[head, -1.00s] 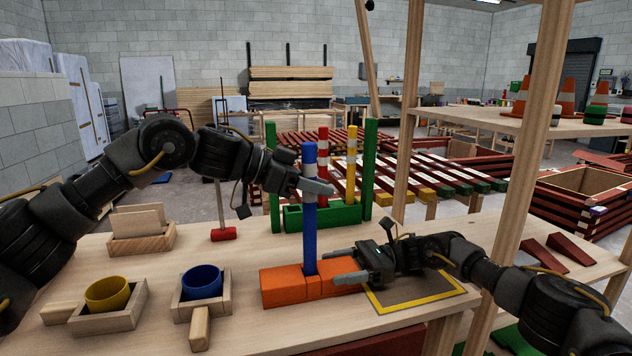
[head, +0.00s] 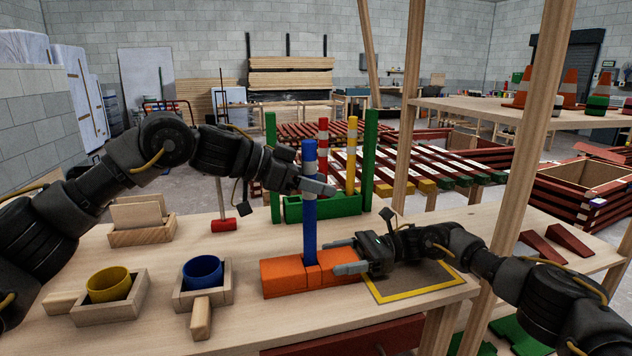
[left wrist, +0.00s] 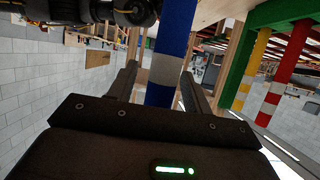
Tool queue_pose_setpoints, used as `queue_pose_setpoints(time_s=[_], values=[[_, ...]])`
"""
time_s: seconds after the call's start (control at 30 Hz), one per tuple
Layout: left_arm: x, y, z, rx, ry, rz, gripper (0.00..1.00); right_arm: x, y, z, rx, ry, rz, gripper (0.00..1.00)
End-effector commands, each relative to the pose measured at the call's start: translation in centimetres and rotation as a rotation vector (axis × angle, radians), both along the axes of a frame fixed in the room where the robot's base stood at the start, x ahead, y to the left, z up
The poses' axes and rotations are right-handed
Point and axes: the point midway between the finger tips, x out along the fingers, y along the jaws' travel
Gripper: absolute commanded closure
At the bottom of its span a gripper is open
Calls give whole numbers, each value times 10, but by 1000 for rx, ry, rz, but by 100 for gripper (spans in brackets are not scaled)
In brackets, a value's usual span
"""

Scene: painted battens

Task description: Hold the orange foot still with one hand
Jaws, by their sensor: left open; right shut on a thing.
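The orange foot (head: 283,279) lies on the bench, and the blue batten (head: 310,235) with pale bands near its top stands upright in it. My right gripper (head: 345,256) is shut on the right part of the orange foot. My left gripper (head: 316,184) is open at the upper part of the blue batten. In the left wrist view, the blue batten (left wrist: 163,92) passes between the open fingers (left wrist: 157,85), with gaps visible beside it. The lower end of the batten is hidden in the foot.
Behind stands a green rack (head: 320,206) with red-banded and yellow-banded battens. A yellow cup (head: 109,284) and a blue cup (head: 203,271) sit in wooden holders at left. A red-headed mallet (head: 223,225) stands behind them. A yellow-edged mat (head: 425,294) lies under my right arm.

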Motion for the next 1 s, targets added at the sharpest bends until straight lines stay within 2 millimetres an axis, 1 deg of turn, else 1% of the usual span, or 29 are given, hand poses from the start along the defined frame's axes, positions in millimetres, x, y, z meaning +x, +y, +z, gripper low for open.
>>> queue_pose_setpoints(time_s=[0.07,0.17,0.27,0.5,0.63,0.8,1.0], values=[[0,3,1,0,0,0,50,0,0,0,0,-1,0,68],[-3,12,5,0,0,0,50,0,0,0,0,-1,0,68],[-6,29,12,-1,-1,2,50,0,0,0,0,-1,0,68],[-17,74,32,-2,-2,3,50,0,0,0,0,-1,0,68],[-22,93,40,-1,-1,2,50,0,0,0,0,-1,0,68],[-26,105,45,-1,-1,1,50,0,0,0,0,-1,0,68],[-27,108,46,0,0,0,50,0,0,0,0,-1,0,68]])
